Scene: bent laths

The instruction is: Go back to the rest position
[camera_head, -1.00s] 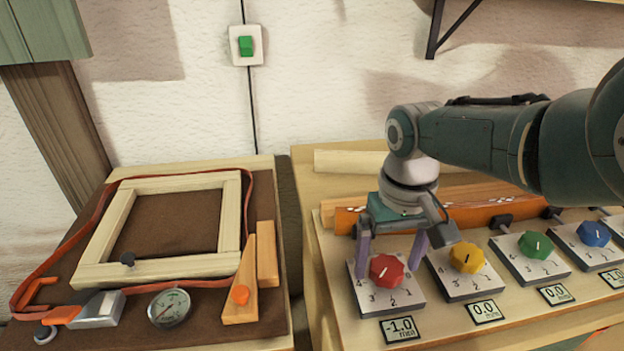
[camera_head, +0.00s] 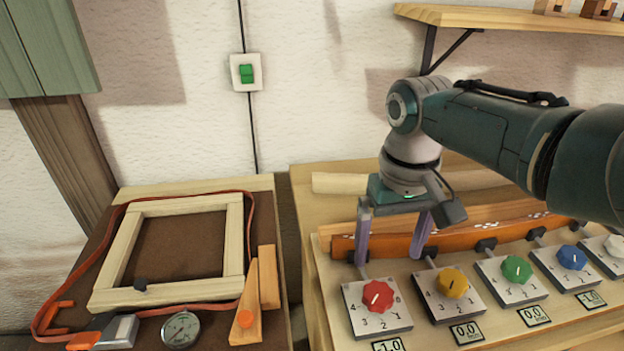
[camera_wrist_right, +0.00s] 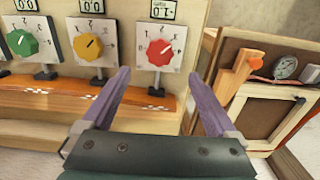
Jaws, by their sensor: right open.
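My right gripper (camera_head: 392,240) is open and empty, its two purple fingers pointing down above the bench, behind and above the red knob (camera_head: 378,294). The right wrist view shows the same open fingers (camera_wrist_right: 165,105) spread wide, with the red knob (camera_wrist_right: 160,52) beyond them and clear of them. The red knob sits on a white numbered plate, with a display reading -1.0 in front. A yellow knob (camera_head: 453,283) is to its right. My left gripper is not in view.
Green (camera_head: 517,269) and blue (camera_head: 571,257) knobs continue the row. An orange-brown lath (camera_head: 470,236) lies behind the plates. At left, a wooden frame (camera_head: 119,257) with a red strap, a gauge (camera_head: 181,330) and wedges lie on a brown board. A shelf (camera_head: 500,16) juts from the wall.

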